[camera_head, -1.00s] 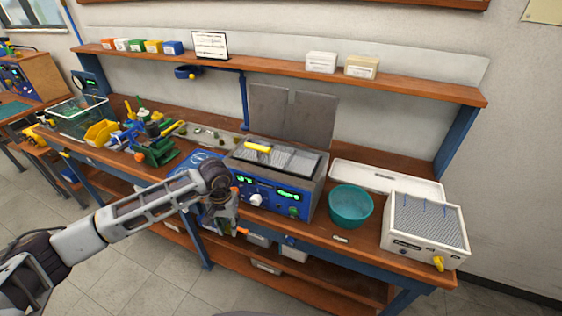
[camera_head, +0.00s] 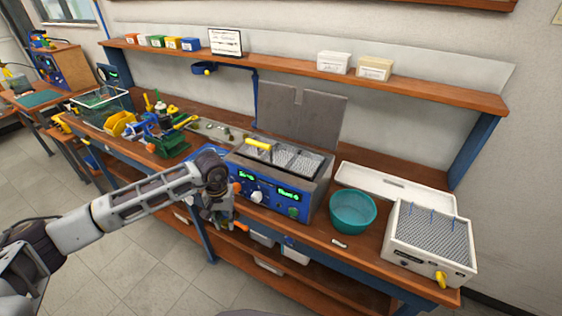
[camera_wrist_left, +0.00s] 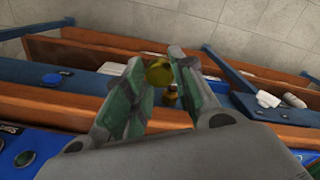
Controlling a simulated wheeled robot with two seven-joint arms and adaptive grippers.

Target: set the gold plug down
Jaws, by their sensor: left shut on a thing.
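My left gripper (camera_head: 215,212) hangs in front of the bench, beside the blue front panel of the machine with the green displays. In the left wrist view the left gripper (camera_wrist_left: 160,85) is shut on the gold plug (camera_wrist_left: 159,72), a small round yellow-gold piece between the fingertips. A second small gold bit shows just below it; I cannot tell whether it is part of the plug. The plug cannot be made out in the head view. My right gripper is not in view.
The blue-fronted machine (camera_head: 270,196) with an open lid stands mid-bench. A teal bowl (camera_head: 352,212) and a white box with a mesh top (camera_head: 430,238) stand to its right. Green and yellow tools (camera_head: 165,130) crowd the left. A small light piece (camera_head: 339,243) lies near the front edge.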

